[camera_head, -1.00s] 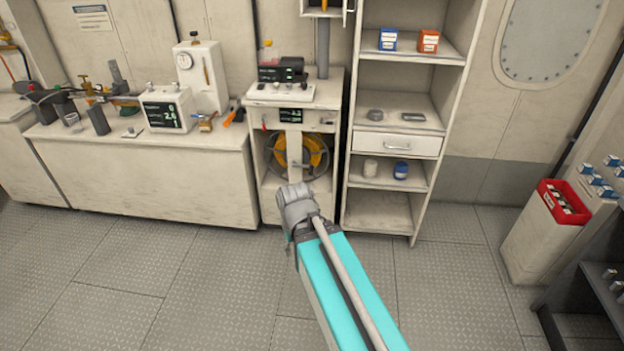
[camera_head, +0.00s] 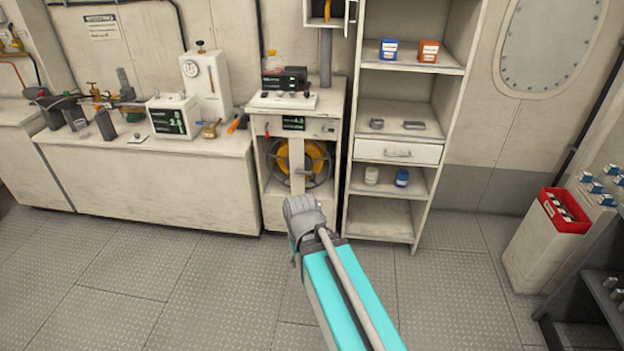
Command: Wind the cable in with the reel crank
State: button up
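The cable reel (camera_head: 316,160), a dark round frame with yellow-orange cable on it, sits in the open bay of a pale cabinet (camera_head: 275,217). A pale upright piece crosses the front of the reel and hides its middle; I cannot tell whether it belongs to my arm or to the cabinet. My arm reaches from the bottom edge, with its grey joint just in front of and below the reel. I cannot make out my gripper or its fingers. A small dark display (camera_head: 293,122) with light digits is above the reel.
A shelf unit (camera_head: 382,217) stands close on the reel cabinet's right. A long counter (camera_head: 150,190) with instruments is on the left. A white bin with a red top (camera_head: 566,222) and a dark rack are at the right. The plate floor in front is clear.

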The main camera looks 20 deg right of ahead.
aim_at(313, 174)
jog(key=z, duration=0.85)
jog(key=i, duration=1)
